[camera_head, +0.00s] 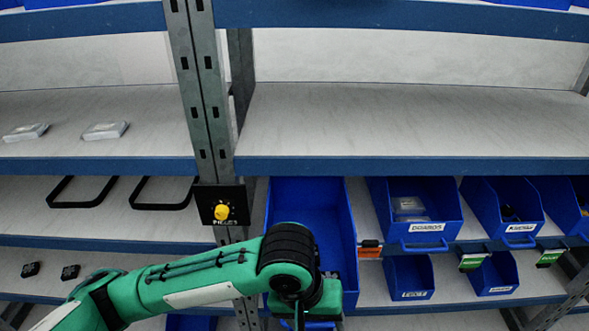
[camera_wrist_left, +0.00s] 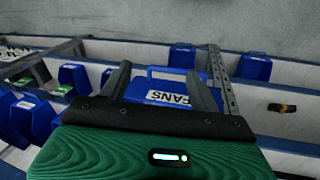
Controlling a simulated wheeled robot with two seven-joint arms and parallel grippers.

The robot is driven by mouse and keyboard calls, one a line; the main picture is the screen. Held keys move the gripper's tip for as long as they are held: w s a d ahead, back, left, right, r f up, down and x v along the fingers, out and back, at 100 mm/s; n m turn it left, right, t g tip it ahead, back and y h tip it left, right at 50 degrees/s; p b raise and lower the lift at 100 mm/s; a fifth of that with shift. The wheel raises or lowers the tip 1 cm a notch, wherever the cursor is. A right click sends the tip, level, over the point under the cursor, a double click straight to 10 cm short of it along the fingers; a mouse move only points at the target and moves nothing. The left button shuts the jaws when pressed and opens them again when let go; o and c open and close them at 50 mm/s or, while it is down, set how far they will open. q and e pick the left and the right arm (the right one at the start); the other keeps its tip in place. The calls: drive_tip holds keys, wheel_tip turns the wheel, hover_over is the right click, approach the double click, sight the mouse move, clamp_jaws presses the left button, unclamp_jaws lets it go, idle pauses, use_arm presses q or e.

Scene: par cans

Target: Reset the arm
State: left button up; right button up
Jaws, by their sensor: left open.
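My left arm, green with black joints, reaches in from the left in the head view. Its wrist end and left gripper (camera_head: 305,308) are at the bottom centre, in front of a large blue bin (camera_head: 310,205), and the fingers are hard to make out there. In the left wrist view the left gripper (camera_wrist_left: 160,72) shows two dark fingers spread apart with nothing held. My right gripper is in neither view.
A metal rack post (camera_head: 205,90) carries a black box with a yellow knob (camera_head: 222,212). Blue bins (camera_head: 415,215) line the lower right shelves. Two small packets (camera_head: 104,131) lie on the upper left shelf. The upper right shelf (camera_head: 400,125) is empty.

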use_arm(q)
drive_tip(key=a+f+t+h, duration=0.2)
drive_tip(key=a+f+t, duration=0.2)
drive_tip(key=a+f, duration=0.65)
drive_tip(key=s+a+f+y, duration=0.25)
drive_tip(key=s+a, duration=0.25)
drive_tip(key=a, duration=0.3)
drive_tip(key=s+a+f+y, duration=0.2)
drive_tip(key=s+a+f, duration=0.2)
drive_tip(key=a, duration=0.4)
wheel_tip(320, 180, down, 35)
drive_tip(key=s+g+b, duration=0.2)
drive_tip(key=s+a+f, duration=0.1)
drive_tip(key=s+f, duration=0.8)
drive_tip(key=s+a+f+g+b, duration=0.1)
drive_tip(key=s+a+f, duration=0.1)
drive_tip(key=s+f, duration=0.7)
drive_tip(key=shift+a+f+m, duration=0.3)
drive_tip(key=shift+f, duration=0.3)
